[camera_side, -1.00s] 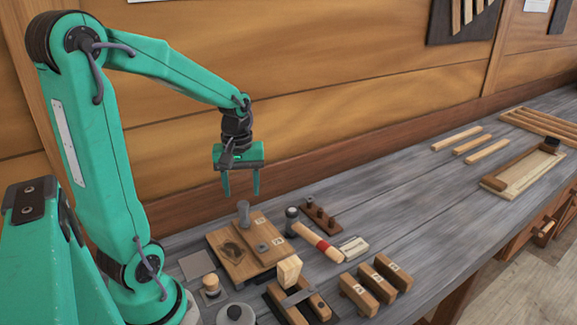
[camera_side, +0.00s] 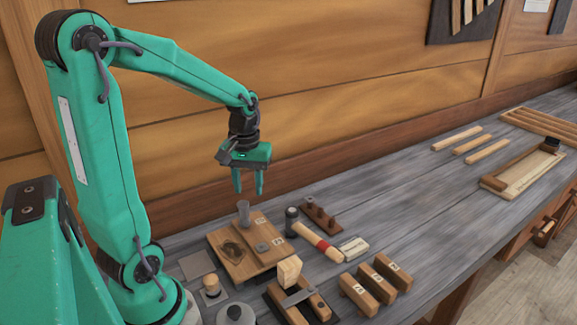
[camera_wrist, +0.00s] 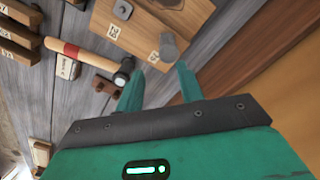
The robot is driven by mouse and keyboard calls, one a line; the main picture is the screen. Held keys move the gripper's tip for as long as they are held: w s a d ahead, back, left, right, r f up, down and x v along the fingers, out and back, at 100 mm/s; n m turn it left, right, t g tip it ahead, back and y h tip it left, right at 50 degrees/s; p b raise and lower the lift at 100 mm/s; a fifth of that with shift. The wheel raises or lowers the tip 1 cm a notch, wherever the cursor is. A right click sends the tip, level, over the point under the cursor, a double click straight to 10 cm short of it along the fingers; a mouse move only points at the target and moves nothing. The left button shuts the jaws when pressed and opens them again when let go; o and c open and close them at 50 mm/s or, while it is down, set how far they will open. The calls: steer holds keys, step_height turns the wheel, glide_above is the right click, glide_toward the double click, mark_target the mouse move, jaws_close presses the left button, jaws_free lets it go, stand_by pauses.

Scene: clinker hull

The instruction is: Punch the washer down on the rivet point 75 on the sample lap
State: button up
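The sample lap, a wooden board (camera_side: 228,265), lies on the bench and carries small white number labels that I cannot read surely. A grey metal cylinder (camera_side: 243,212), looking like the punch, stands upright near its back edge, beside a label; it also shows in the wrist view (camera_wrist: 168,46). A small grey plate with a round top (camera_side: 262,247), possibly a washer, sits on the raised strip. My gripper (camera_side: 249,193) is open and empty, above the back edge of the board. In the wrist view the cylinder appears beyond and between my fingertips (camera_wrist: 159,72). The cylinder's bottom end is hard to see.
A hammer with a red band (camera_side: 325,248) lies right of the board, near a dark peg rack (camera_side: 318,217). A clamp-like wooden piece (camera_side: 289,270), labelled blocks (camera_side: 358,294) and a round grey pot (camera_side: 235,315) are in front.

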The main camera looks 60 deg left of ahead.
steer(key=w+d+m, duration=0.1)
steer(key=w+m, duration=0.1)
steer(key=m, duration=2.4)
glide_above(302, 225)
step_height(302, 225, down, 4)
steer(key=shift+s+d+f, duration=0.1)
steer(key=shift+f, duration=0.15)
steer(key=shift+f, duration=0.15)
steer(key=shift+f, duration=4.35)
jaws_close()
